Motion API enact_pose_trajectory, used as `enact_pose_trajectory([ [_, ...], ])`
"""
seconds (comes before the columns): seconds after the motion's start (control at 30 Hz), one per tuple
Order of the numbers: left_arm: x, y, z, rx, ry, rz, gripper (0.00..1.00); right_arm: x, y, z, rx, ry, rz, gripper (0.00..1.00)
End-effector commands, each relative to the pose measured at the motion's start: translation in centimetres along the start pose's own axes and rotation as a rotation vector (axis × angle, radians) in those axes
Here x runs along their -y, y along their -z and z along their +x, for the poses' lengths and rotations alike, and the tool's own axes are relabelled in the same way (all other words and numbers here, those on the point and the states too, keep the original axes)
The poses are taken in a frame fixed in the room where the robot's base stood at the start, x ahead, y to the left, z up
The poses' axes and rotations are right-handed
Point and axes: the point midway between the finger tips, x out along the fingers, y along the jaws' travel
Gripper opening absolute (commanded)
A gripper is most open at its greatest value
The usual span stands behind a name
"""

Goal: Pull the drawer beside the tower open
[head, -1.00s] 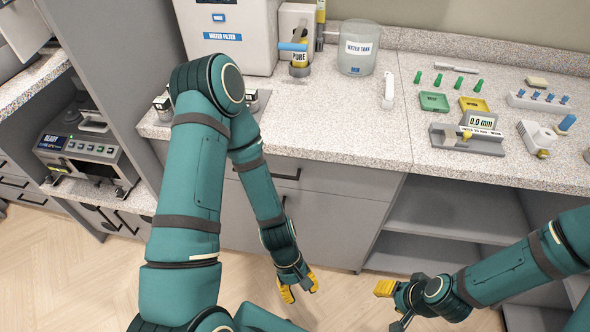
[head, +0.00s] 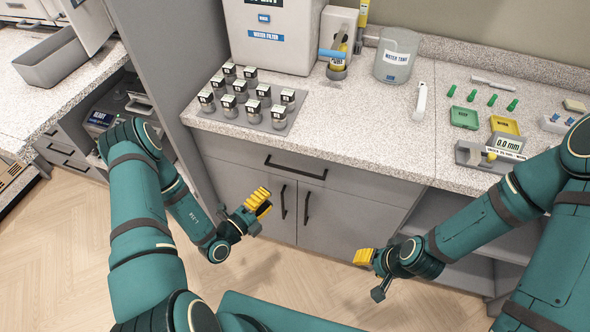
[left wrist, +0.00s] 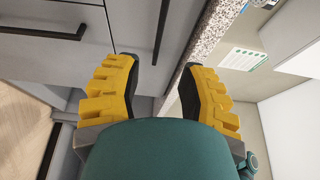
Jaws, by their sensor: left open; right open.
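The drawer (head: 245,162) is a grey front with a black bar handle (head: 295,168), under the speckled counter and beside the tall grey tower panel (head: 150,60). It looks shut. My left gripper (head: 259,203) is open and empty, in front of the cabinet and lower left of the handle in the head view. In the left wrist view the drawer handle (left wrist: 160,32) lies beyond the gap between the yellow fingers (left wrist: 158,88), apart from them. My right gripper (head: 365,257) is open and empty, low in front of the cabinet's right side.
Two door handles (head: 283,201) stand below the drawer. The counter (head: 340,130) carries a tray of jars (head: 250,102), a water filter box (head: 268,50) and a water tank (head: 397,54). An open shelf lies at right. The floor in front is clear.

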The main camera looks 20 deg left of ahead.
Motion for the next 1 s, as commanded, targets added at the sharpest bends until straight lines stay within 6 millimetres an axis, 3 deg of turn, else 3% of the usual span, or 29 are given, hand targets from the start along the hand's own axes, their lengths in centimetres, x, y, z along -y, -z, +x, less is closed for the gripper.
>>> enact_pose_trajectory([
  [0.6,0.1,0.3,10.8,-0.007,0.004,0.005,0.40,-0.2,-0.3,0.5,0.005,0.001,-0.002,0.47],
  [0.8,0.0,0.2,12.9,-0.006,0.001,0.004,0.40,-0.2,-0.3,0.6,0.007,0.001,-0.003,0.47],
  [1.0,0.1,0.2,13.5,-0.005,0.001,0.002,0.40,-0.2,-0.3,0.6,0.007,0.001,-0.003,0.47],
])
